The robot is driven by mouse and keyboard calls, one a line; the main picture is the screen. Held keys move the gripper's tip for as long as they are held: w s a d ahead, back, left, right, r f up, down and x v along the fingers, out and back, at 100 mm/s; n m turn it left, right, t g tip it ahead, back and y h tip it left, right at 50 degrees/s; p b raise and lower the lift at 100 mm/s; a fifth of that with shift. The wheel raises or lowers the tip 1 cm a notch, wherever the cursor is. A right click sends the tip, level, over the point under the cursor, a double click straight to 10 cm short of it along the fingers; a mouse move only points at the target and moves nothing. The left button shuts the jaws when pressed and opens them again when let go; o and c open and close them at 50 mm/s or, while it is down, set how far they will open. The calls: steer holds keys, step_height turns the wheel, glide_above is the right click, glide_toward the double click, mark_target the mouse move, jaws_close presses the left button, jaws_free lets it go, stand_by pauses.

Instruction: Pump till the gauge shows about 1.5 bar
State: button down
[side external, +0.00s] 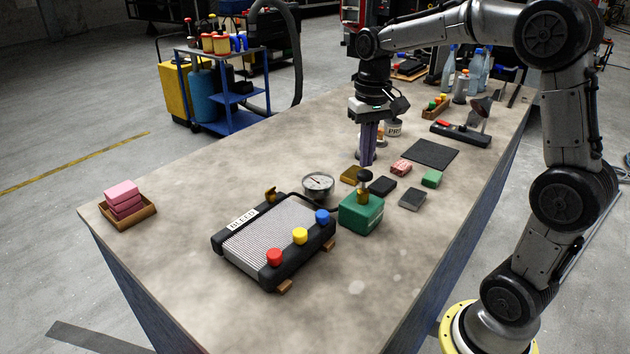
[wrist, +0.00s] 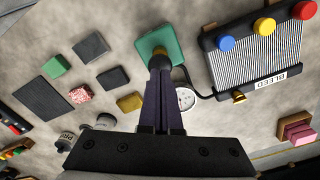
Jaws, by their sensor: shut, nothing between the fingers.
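A green pump (side external: 361,214) stands on the bench with a brass stem and a dark round knob (side external: 365,176) on top. The pump also shows in the wrist view (wrist: 159,40). My gripper (side external: 367,161) is shut and empty, pointing down, with its fingertips close above the knob; I cannot tell whether they touch it. In the wrist view the fingertips (wrist: 160,68) overlap the knob. A round white-faced gauge (side external: 318,183) lies left of the pump; its reading is too small to tell.
A black ribbed unit labelled BLEED (side external: 275,240), with red, yellow and blue caps and a brass lever (side external: 271,194), sits left of the pump. Several small blocks and a dark mat (side external: 432,153) lie behind it. A wooden tray (side external: 128,214) holds pink blocks. The front right bench is clear.

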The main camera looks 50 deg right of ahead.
mark_target(365, 173)
steer(key=shift+f, duration=1.75)
steer(key=shift+r, duration=1.7)
steer(key=shift+r, duration=0.15)
step_height(365, 173, up, 7)
stand_by(0.4)
